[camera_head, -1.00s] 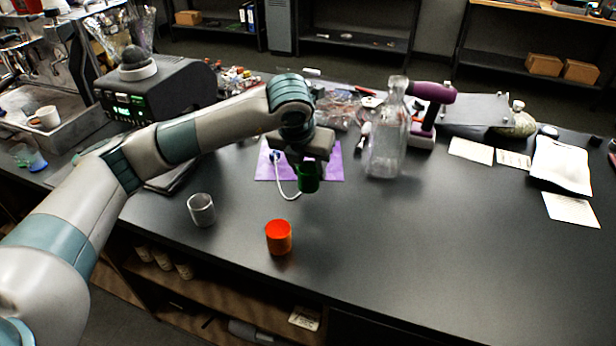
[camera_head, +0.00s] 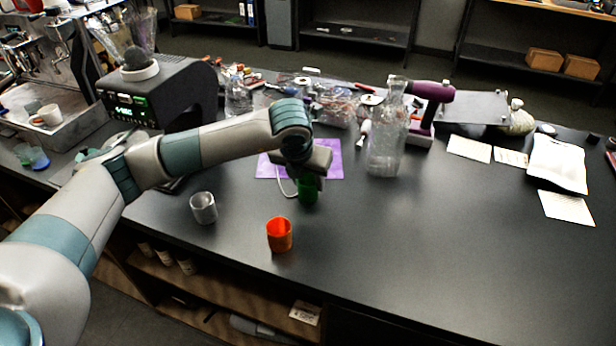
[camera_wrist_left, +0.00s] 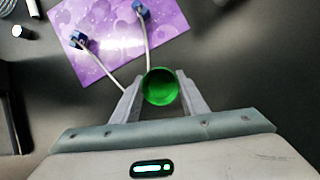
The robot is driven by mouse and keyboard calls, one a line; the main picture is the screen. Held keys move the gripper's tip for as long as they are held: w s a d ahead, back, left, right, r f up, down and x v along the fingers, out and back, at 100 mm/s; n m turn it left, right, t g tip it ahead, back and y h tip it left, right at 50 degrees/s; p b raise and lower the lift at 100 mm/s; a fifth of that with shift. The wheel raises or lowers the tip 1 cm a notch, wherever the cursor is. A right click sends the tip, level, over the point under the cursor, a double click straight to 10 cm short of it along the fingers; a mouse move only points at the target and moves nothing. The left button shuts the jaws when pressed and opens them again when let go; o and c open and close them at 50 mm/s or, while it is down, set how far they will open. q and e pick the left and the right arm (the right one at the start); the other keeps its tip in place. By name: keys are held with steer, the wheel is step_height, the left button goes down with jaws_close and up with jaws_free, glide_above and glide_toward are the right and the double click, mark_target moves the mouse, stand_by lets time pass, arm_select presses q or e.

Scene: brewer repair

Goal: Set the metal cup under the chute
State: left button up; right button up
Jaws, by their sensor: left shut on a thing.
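The metal cup (camera_head: 203,208) is a small grey cup standing upright on the dark counter, left of the orange cup. My left gripper (camera_wrist_left: 160,88) is shut on a green cup (camera_wrist_left: 160,87), which also shows in the head view (camera_head: 308,188). The green cup is at or just above the counter; I cannot tell if it touches. A black machine with a green display (camera_head: 148,95) stands at the back left, with glass vessels above it. Its chute cannot be made out clearly. My right gripper is out of view.
An orange cup (camera_head: 279,235) stands nearer the front edge. A purple mat (camera_head: 328,166) with a cable lies behind the green cup. A glass bottle (camera_head: 387,140) stands to the right. The right part of the counter is largely clear.

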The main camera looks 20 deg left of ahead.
arm_select(q)
steer(key=shift+f, duration=0.15)
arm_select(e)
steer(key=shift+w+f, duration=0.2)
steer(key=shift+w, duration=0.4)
arm_select(q)
steer(key=o, duration=1)
steer(key=shift+o, duration=0.2)
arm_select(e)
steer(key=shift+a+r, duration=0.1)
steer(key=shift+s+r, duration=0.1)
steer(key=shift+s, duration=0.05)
arm_select(q)
steer(key=shift+s+r+b, duration=0.15)
steer(key=shift+r+b, duration=0.15)
steer(key=shift+r, duration=0.3)
steer(key=shift+b+v, duration=0.45)
steer(key=shift+v, duration=0.65)
steer(key=b+v, duration=0.2)
steer(key=v, duration=0.7)
steer(key=shift+b, duration=0.35)
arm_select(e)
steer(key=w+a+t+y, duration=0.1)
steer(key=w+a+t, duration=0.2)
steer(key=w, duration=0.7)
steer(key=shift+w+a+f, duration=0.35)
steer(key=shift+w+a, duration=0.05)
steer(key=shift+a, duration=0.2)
